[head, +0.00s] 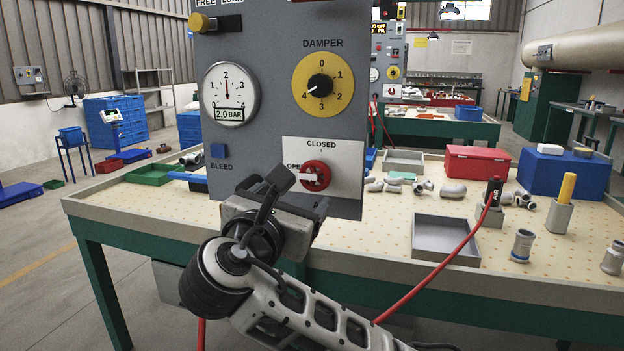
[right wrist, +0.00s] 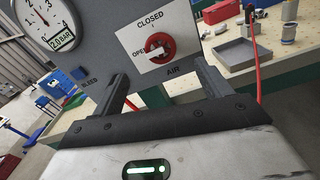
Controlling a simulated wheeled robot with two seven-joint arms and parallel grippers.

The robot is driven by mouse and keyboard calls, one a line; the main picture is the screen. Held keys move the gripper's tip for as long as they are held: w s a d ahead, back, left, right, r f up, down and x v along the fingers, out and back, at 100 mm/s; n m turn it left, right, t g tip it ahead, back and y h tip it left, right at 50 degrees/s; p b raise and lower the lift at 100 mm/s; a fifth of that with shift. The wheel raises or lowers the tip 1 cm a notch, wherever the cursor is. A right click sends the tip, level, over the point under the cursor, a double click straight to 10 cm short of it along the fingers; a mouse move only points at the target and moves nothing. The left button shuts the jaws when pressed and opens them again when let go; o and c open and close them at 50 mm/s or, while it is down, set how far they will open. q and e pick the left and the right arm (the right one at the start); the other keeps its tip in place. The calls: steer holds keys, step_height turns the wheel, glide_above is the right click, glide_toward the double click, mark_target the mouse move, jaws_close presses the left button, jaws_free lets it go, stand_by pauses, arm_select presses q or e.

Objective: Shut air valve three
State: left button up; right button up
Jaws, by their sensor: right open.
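The air valve (head: 316,175) is a round red knob with a pale handle bar, on a white plate on the grey panel. Its bar points left toward the word OPEN; CLOSED is printed above. No valve number is readable. It also shows in the right wrist view (right wrist: 158,46), with AIR printed below. My right gripper (head: 282,180) is in front of the panel, just left of and below the knob in the head view. In the right wrist view its fingers (right wrist: 160,72) are apart and empty, with the knob beyond and between them. My left gripper is out of view.
The panel carries a pressure gauge (head: 230,92) marked 2.0 BAR, a yellow damper dial (head: 323,82) and a blue bleed button (head: 217,150). Behind it is a workbench (head: 380,224) with a grey tray (head: 445,238), red box (head: 476,163) and castings. A red hose (head: 440,262) crosses the bench front.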

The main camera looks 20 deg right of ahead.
mark_target(314, 175)
steer(key=x, duration=1)
steer(key=shift+w+d, duration=0.1)
steer(key=c, duration=1)
